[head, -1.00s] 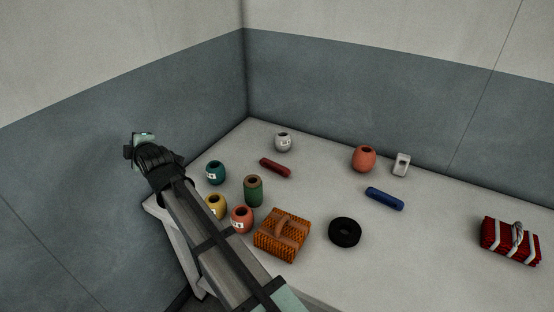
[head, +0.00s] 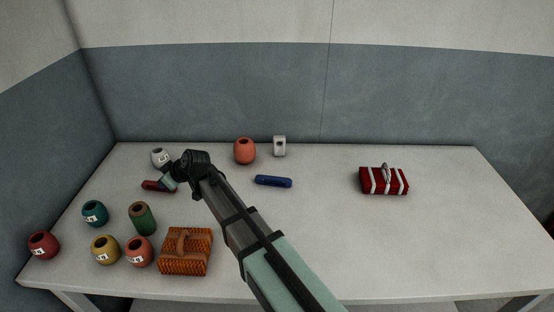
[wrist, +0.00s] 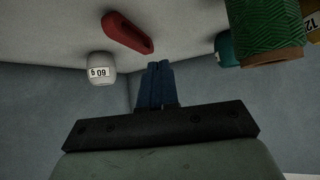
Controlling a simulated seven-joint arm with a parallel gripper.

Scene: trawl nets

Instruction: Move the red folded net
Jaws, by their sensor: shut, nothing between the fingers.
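The red folded net (head: 384,181) lies on the right half of the table in the head view. It is a flat dark red bundle with white bands and a grey loop on top. It is not in the wrist view. My gripper (wrist: 160,66) is shut and empty, its blue fingers together in the wrist view. In the head view the end of my arm is over the left part of the table, near the dark red float (head: 156,186), far to the left of the net.
An orange woven net bundle (head: 186,254), a green spool (head: 142,219) and several small numbered pots stand at the left. A blue float (head: 273,181), an orange pot (head: 244,151) and a white block (head: 279,146) lie between my arm and the net. Table around the net is clear.

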